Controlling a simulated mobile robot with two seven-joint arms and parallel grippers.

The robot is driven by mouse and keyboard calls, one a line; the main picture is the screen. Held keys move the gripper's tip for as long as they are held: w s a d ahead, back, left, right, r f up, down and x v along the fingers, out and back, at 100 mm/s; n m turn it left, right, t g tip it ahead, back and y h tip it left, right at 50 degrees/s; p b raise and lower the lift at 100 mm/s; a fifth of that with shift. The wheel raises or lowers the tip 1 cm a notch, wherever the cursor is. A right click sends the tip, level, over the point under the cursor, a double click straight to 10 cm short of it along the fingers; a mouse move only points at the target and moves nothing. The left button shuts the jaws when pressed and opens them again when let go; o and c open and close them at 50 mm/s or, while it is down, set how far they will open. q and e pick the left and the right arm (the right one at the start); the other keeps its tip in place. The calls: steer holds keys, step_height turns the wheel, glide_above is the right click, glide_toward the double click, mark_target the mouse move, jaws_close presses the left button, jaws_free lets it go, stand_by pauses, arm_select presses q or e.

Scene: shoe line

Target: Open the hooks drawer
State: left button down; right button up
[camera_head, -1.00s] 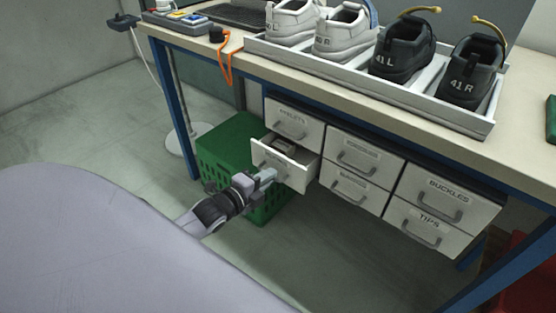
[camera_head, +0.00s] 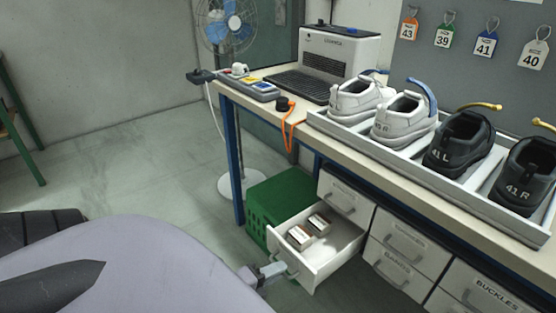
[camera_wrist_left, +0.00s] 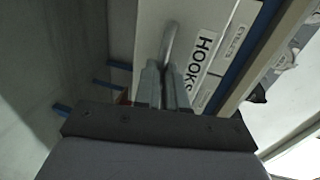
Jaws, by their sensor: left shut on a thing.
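The hooks drawer (camera_head: 333,269) is pulled well out of the drawer unit under the bench, with small boxes (camera_head: 300,236) lying inside it. Its front carries the HOOKS label (camera_wrist_left: 204,62) in the left wrist view. My left gripper (camera_head: 272,269) is shut on the drawer's grey bar handle (camera_wrist_left: 168,42). The fingers close around the handle's near part, and the rest of the bar shows beyond them. My right gripper is not in view.
Closed drawers (camera_head: 412,239) sit right of and above the open one. A green crate (camera_head: 281,193) stands behind it. A shoe tray (camera_head: 403,158) is on the bench (camera_head: 229,87). The floor to the left is mostly clear.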

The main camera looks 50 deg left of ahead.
arm_select(q)
steer(key=c, duration=1.2)
jaws_free()
steer(key=shift+p+v, duration=0.5)
steer(key=shift+v, duration=3.1)
steer(key=d+n+g+h, duration=0.2)
steer(key=d+n+g, duration=0.3)
steer(key=d+n, duration=1.1)
steer(key=shift+n+y, duration=0.3)
steer(key=shift+y, duration=0.1)
steer(key=r+p, duration=0.3)
steer(key=p, duration=0.1)
steer(key=r+p, duration=0.3)
steer(key=p, duration=0.1)
steer(key=r+p, duration=0.3)
steer(key=p, duration=0.1)
steer(key=shift+s+a+r, duration=0.15)
steer(key=shift+a+r, duration=0.1)
steer(key=shift+a, duration=0.1)
